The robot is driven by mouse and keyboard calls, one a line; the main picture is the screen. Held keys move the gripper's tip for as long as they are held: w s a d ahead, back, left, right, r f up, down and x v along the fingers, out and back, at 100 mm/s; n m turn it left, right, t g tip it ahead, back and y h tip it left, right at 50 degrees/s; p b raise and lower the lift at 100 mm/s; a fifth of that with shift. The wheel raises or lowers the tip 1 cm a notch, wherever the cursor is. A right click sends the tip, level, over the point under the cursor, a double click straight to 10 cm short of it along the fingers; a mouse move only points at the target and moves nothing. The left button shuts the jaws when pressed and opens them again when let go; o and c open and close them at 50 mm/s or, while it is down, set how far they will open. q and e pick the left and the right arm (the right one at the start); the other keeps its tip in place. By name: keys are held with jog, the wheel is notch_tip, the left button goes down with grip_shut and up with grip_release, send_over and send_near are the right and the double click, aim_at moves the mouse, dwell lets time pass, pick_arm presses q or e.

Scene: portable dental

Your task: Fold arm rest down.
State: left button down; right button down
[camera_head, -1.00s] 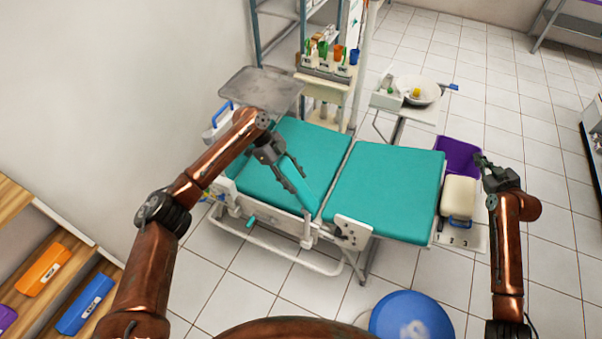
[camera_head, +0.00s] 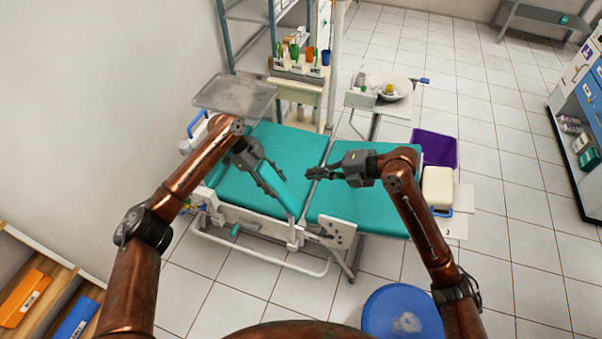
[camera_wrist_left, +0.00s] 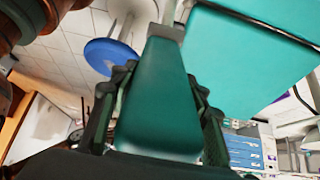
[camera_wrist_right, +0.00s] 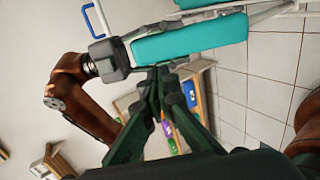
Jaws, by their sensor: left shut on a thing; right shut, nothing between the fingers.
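The teal padded arm rest (camera_head: 290,198) is along the near side of the dental chair (camera_head: 362,205), by the gap between its two teal cushions. My left gripper (camera_head: 273,180) is shut on it, with a finger on each side. The left wrist view shows the pad (camera_wrist_left: 163,95) running between the fingers (camera_wrist_left: 160,108). My right gripper (camera_head: 314,173) is shut and empty, above the chair near the gap, to the right of the arm rest. In the right wrist view its fingertips (camera_wrist_right: 160,78) are together below a teal pad. The arm rest's hinge is hard to make out.
A blue round stool (camera_head: 405,312) stands in front of the chair. A grey tray (camera_head: 235,93) is behind it at the left. A purple bin (camera_head: 436,149) and a cream box (camera_head: 437,186) stand at its right.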

aim_at(273, 177)
pick_arm(q)
jog(key=shift+a, duration=0.1)
pick_arm(e)
jog(key=x, duration=1.2)
jog(key=shift+w+a+f, duration=0.15)
jog(key=shift+w+a, duration=0.1)
jog(key=shift+a, duration=0.05)
jog(key=shift+w+a+f, duration=0.1)
jog(key=shift+a, duration=0.35)
pick_arm(q)
jog(key=shift+d, duration=0.2)
pick_arm(e)
jog(key=shift+w+a+f+h, duration=0.15)
jog(key=shift+a+f+h, duration=0.15)
jog(key=shift+a, duration=0.15)
pick_arm(q)
jog(key=c, duration=1.4)
grip_release()
jog(key=o, duration=0.3)
jog(key=shift+a, duration=0.1)
pick_arm(e)
jog(key=shift+d, duration=0.1)
